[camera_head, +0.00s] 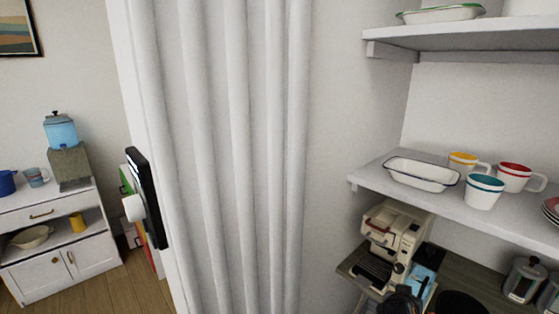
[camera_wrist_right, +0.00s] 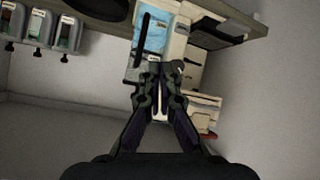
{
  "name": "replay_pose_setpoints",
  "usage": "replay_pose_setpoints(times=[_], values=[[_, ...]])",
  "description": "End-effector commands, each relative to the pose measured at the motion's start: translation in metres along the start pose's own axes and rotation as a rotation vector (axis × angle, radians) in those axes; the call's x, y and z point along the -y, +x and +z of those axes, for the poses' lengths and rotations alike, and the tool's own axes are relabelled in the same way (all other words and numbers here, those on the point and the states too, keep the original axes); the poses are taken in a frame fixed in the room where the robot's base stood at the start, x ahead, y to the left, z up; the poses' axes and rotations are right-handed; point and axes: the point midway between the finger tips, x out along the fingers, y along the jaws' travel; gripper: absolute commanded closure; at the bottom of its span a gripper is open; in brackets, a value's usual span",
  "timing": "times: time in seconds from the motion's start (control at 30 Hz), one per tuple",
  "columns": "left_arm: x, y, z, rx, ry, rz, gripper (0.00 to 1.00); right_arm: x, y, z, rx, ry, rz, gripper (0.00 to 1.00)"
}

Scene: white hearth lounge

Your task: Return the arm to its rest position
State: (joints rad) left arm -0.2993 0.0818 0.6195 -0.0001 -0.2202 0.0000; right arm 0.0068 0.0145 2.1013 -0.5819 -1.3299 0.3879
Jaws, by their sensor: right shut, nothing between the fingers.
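My right gripper (camera_wrist_right: 159,70) shows in the right wrist view with its fingertips together and nothing between them. Its fingers point toward a cream coffee machine (camera_wrist_right: 178,42) and a blue item (camera_wrist_right: 152,33) beside it; I cannot tell whether they touch. In the head view the coffee machine (camera_head: 396,232) stands on a counter below the shelf. A dark shape at the bottom edge in front of it may be my right gripper, but I cannot tell. My left gripper is out of view.
A white shelf (camera_head: 400,203) holds an enamel dish (camera_head: 421,174) and several mugs above the counter. Grey-lidded canisters (camera_head: 524,279) stand at right. A white curtain (camera_head: 235,150) hangs in the middle. A cabinet (camera_head: 65,268) stands far left.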

Motion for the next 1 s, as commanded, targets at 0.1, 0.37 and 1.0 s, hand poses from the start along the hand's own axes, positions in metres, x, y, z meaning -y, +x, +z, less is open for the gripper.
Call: replay_pose_setpoints(times=[0.1, 0.37, 1.0], values=[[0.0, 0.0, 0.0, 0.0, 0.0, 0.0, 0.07, -0.004, -0.019, 0.075, 0.157, -0.129, -0.102, 1.0], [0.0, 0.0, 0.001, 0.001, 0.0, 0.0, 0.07, -0.008, -0.07, 0.174, 0.38, -0.33, -0.299, 1.0], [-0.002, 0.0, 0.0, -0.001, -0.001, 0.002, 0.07, 0.009, -0.022, 0.339, 0.586, -0.467, -0.444, 1.0]])
